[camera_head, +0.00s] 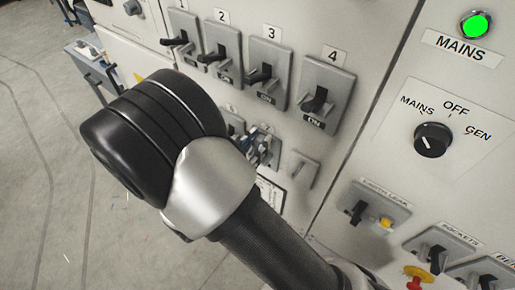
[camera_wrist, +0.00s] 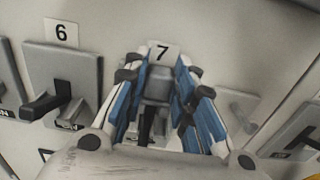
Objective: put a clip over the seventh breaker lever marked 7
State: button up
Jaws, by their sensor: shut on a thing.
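My gripper (camera_wrist: 158,70) is at the breaker marked 7, with its blue-and-white fingers on either side of a grey piece. This piece appears to be the clip (camera_wrist: 157,86), held between the fingertips just below the label 7 (camera_wrist: 163,52). A dark part, likely the seventh lever (camera_wrist: 146,127), shows below it. The fingers hide most of the breaker, so I cannot tell whether the clip touches or covers the lever. In the head view my gripper (camera_head: 257,148) is small and partly behind my arm, at the lower breaker row.
Breaker 6 (camera_wrist: 62,90) stands close on the left with its black lever sticking out. Another grey plate (camera_wrist: 238,108) is close on the right. Breakers 1 to 4, including breaker 4 (camera_head: 322,92), are above. A rotary switch (camera_head: 433,140) is farther right.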

notch_tip(320, 180, down, 2)
jog(key=shift+w+f+b, duration=0.15)
jog(key=shift+f+b, duration=0.2)
jog(key=shift+b, duration=0.1)
jog(key=shift+d+r, duration=0.1)
jog(key=o, duration=1.1)
jog(key=shift+c, duration=0.2)
